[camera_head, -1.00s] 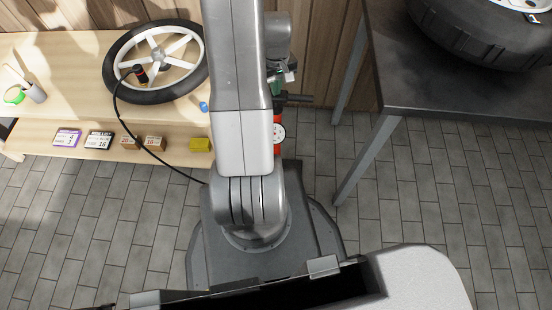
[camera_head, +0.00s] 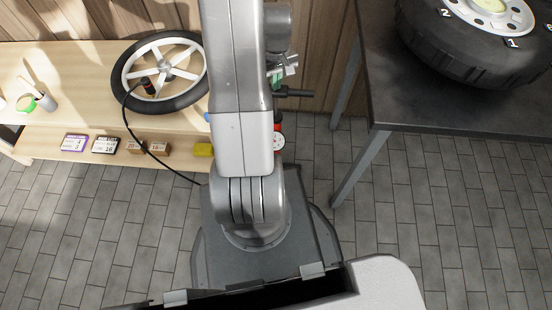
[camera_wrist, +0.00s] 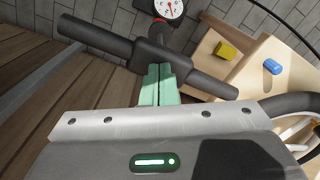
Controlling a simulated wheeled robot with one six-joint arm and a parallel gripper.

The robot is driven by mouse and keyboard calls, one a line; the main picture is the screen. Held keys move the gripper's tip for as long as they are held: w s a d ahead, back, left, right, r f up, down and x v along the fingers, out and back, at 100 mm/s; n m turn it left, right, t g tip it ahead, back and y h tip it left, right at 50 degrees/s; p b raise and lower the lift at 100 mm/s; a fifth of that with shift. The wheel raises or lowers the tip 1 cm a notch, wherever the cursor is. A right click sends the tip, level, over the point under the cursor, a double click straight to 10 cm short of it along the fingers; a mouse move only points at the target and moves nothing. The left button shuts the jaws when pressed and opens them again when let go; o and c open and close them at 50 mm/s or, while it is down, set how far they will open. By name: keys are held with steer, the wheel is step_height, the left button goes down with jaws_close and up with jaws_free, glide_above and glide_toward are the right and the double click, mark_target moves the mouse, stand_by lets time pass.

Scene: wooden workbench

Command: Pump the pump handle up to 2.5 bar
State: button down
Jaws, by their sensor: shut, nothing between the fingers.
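The pump handle is a black crossbar with a thick middle hub (camera_wrist: 163,58), lying slantwise across the wrist view. In the head view only its right end (camera_head: 296,93) shows beside my arm. My gripper's pale green fingers (camera_wrist: 157,84) are shut together and empty, their tips at the hub's near side. I cannot tell whether they touch it. In the head view my gripper (camera_head: 277,82) is mostly hidden behind my arm.
A spoked wheel (camera_head: 117,72) lies on the wooden bench (camera_head: 60,62) at left, with a black hose running from it toward the pump. Small boxes (camera_head: 104,145) and a yellow block (camera_head: 203,150) sit on the lower shelf. A dark table (camera_head: 400,107) bearing a large tyre stands at right.

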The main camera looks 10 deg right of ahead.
step_height(320, 180, up, 7)
steer(key=p, duration=0.4)
steer(key=shift+f, duration=0.1)
stand_by(0.3)
